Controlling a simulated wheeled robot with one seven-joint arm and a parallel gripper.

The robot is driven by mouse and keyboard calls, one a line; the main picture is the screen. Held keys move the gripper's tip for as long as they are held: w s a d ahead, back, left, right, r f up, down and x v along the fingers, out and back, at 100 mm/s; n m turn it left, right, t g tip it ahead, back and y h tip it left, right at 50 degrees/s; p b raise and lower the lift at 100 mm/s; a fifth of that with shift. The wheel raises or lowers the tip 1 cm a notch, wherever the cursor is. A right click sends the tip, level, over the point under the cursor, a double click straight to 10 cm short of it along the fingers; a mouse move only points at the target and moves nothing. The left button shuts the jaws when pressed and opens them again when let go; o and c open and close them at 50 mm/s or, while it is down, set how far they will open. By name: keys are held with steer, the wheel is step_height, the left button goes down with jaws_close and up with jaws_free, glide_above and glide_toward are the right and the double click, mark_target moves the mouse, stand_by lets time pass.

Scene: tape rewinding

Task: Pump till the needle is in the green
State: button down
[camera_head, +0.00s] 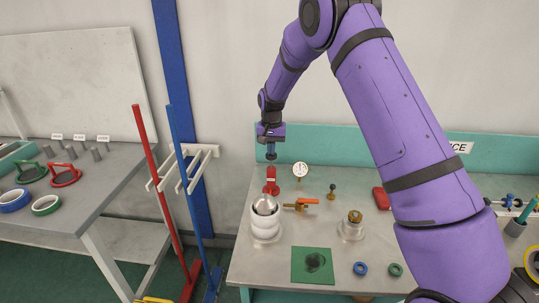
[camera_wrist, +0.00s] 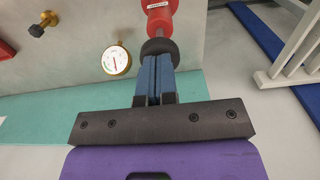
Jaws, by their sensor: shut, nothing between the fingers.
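The pump has a red body (camera_head: 271,188) on the bench and shows in the wrist view as a red cylinder (camera_wrist: 160,14) with a rod and a black knob (camera_wrist: 158,46). My gripper (camera_head: 271,157) is shut and empty, directly above the pump. In the wrist view its blue fingers (camera_wrist: 155,66) are together, with their tips at the black knob; I cannot tell whether they touch it. The round white gauge (camera_head: 300,169) stands just right of the pump. It is larger in the wrist view (camera_wrist: 116,61), with a thin needle; its coloured zones are too small to read.
A white stacked vessel (camera_head: 266,222) and a valve with an orange handle (camera_head: 306,202) stand close in front of the pump. A green mat (camera_head: 300,270) lies at the front. A blue post (camera_head: 188,190) and white rack (camera_head: 190,165) stand left of the bench.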

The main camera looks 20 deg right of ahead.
step_height(320, 180, up, 11)
steer(key=shift+r, duration=0.15)
stand_by(1.0)
step_height(320, 180, up, 4)
steer(key=shift+a+r, duration=0.1)
steer(key=shift+r, duration=0.05)
step_height(320, 180, down, 14)
steer(key=shift+f, duration=0.1)
stand_by(0.7)
